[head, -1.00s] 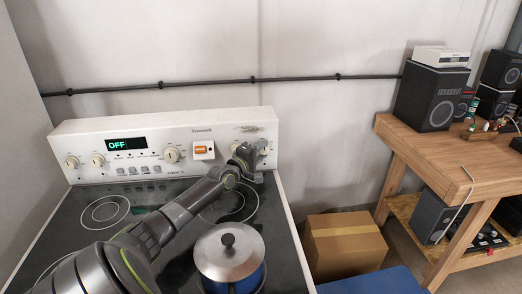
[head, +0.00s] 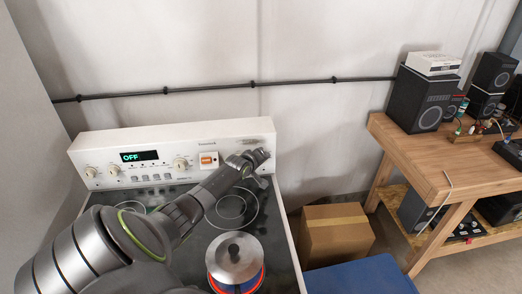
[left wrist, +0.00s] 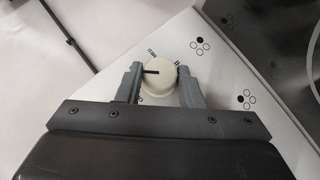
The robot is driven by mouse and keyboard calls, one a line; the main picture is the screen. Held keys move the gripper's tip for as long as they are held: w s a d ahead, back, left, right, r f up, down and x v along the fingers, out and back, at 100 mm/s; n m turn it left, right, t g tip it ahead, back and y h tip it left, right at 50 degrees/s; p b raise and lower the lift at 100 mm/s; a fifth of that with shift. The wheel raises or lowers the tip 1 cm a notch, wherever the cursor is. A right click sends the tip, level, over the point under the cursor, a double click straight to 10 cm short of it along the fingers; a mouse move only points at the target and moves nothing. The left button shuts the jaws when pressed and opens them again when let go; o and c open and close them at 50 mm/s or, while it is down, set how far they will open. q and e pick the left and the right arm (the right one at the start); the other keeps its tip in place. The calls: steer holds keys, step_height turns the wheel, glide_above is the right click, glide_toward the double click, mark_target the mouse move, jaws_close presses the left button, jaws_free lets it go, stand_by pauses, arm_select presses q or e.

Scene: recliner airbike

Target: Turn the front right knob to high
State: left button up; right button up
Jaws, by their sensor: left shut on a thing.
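A white stove (head: 140,143) has a back panel with a display reading OFF and several cream knobs. My left arm reaches across the cooktop to the right end of the panel. My left gripper (head: 262,155) is at the rightmost part of the panel in the head view, where it hides the knob. In the left wrist view, my left gripper (left wrist: 156,84) is shut on a round cream knob (left wrist: 158,74), with one finger on each side. The knob has a dark pointer line, and printed marks surround it. My right gripper is not in view.
A lidded pot (head: 235,258) stands on the front right burner, with red-orange around its lower side. A cardboard box (head: 333,237) sits right of the stove. A wooden bench (head: 445,160) with speakers stands farther right. A wall lies close behind.

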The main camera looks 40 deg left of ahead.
arm_select(q)
steer(key=m+g+y+b, duration=0.3)
steer(key=g+y+b, duration=0.1)
steer(key=b, duration=0.2)
steer(key=w+d+f+m+g+y+b, duration=0.1)
steer(key=m+g+y+b, duration=0.3)
steer(key=b, duration=0.3)
steer(key=m+g+y+b, duration=0.3)
steer(key=g+y+b, duration=0.1)
steer(key=g+b, duration=0.1)
steer(key=shift+w+d+f+m+b, duration=0.15)
steer(key=shift+w+f+m+b, duration=0.2)
steer(key=shift+b, duration=0.45)
steer(key=shift+s+r+m+g+y+b, duration=0.1)
steer(key=shift+r+m+g+y+b, duration=0.25)
steer(key=shift+m+y+b, duration=0.6)
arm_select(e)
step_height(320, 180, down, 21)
arm_select(q)
steer(key=shift+n, duration=0.3)
steer(key=o, duration=1)
steer(key=shift+r, duration=0.1)
steer(key=shift+c, duration=0.2)
